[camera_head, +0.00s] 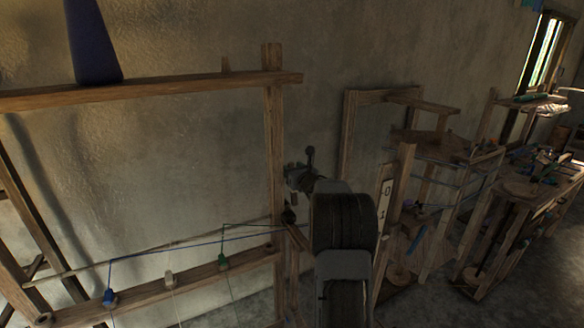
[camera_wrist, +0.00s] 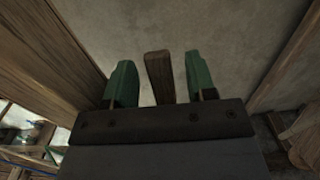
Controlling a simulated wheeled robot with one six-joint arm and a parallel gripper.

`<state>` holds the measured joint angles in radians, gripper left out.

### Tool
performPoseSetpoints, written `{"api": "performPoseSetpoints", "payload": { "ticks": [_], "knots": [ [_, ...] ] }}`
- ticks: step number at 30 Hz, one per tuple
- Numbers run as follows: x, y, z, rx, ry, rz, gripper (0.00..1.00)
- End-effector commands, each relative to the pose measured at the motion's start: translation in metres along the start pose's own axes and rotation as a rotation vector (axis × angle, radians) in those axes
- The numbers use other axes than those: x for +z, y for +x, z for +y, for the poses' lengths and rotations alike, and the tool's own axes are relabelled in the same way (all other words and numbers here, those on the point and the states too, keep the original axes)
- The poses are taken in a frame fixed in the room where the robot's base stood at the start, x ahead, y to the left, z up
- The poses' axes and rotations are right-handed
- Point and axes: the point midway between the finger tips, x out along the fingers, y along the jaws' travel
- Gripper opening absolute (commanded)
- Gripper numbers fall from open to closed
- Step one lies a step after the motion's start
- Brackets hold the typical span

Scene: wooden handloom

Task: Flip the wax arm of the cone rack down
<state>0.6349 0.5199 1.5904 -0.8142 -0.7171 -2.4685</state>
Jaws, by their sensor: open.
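The cone rack (camera_head: 150,90) is a wooden frame at the left of the head view, with a dark blue cone (camera_head: 92,45) on its top board. My gripper (camera_wrist: 158,80) shows in the wrist view as two green fingers held apart. A short wooden bar (camera_wrist: 160,77), which looks like the wax arm, stands between them with a gap on each side. In the head view my arm hides the gripper beside the rack's right post (camera_head: 274,130). A short piece of wood (camera_head: 298,238) juts from this post toward my arm, partly hidden.
Blue (camera_head: 110,297), white (camera_head: 169,278) and green (camera_head: 223,262) thread guides sit on the rack's lower rail, with threads running right. A wooden loom frame (camera_head: 347,130) and crowded wooden benches (camera_head: 520,190) stand at the right. A plaster wall is behind.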

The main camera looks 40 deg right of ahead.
Motion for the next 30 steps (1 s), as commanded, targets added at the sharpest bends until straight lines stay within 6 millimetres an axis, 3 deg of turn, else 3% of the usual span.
{"api": "performPoseSetpoints", "payload": {
  "ticks": [10, 26, 30],
  "knots": [
    [-0.0004, 0.0027, 0.0002, 0.0, 0.0, 0.0, 0.51],
    [-0.0002, 0.0024, 0.0002, 0.0, 0.0, 0.0, 0.0],
    [-0.0002, 0.0024, 0.0002, 0.0, 0.0, 0.0, 0.0]
  ]
}}
